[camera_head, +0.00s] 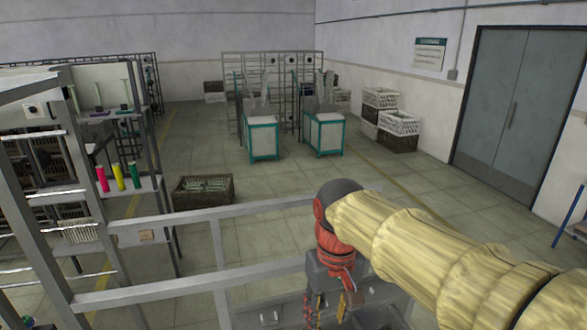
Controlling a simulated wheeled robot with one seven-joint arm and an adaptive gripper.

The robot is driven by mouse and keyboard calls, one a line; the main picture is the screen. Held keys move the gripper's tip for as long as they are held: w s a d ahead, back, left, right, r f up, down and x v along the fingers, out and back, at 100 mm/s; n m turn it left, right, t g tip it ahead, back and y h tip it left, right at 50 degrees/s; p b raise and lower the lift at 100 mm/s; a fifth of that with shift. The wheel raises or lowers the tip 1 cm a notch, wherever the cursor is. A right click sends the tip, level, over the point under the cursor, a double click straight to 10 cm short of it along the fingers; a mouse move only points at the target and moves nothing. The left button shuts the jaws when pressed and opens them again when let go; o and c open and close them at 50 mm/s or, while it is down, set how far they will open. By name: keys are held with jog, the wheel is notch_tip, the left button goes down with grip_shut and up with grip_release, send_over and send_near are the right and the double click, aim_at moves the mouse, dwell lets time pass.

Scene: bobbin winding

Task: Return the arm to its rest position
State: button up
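My arm, in a yellow padded sleeve (440,250), reaches in from the lower right of the head view. It bends at a dark cap and a red wrist section (337,245) and points down. My gripper (328,307) hangs below the wrist at the bottom middle, over the grey metal frame. Its two fingers look apart with a gap between them, and I see nothing held there. The fingertips are small and dark against the machine parts behind them.
Grey frame rails (240,213) cross close to the arm. At left, a shelf (140,188) holds pink, yellow and green bobbins (119,178). A wicker basket (203,190) stands on the floor. Teal-framed carts (325,135) and stacked crates (398,122) stand farther back. The middle floor is clear.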

jog(key=s+d+f+m+t+b, duration=0.1)
jog(key=s+d+f+b, duration=0.3)
jog(key=f+b, duration=0.5)
jog(key=s+d+f+m+t+b, duration=0.1)
jog(key=s+d+f+b, duration=0.3)
jog(key=f+b, duration=0.5)
jog(key=s+d+f+m+t+b, duration=0.1)
jog(key=s+d+f+t+b, duration=0.2)
jog(key=f+b, duration=0.7)
jog(key=shift+s+d+f, duration=0.6)
jog(key=shift+s+f, duration=0.15)
jog(key=shift+s, duration=0.45)
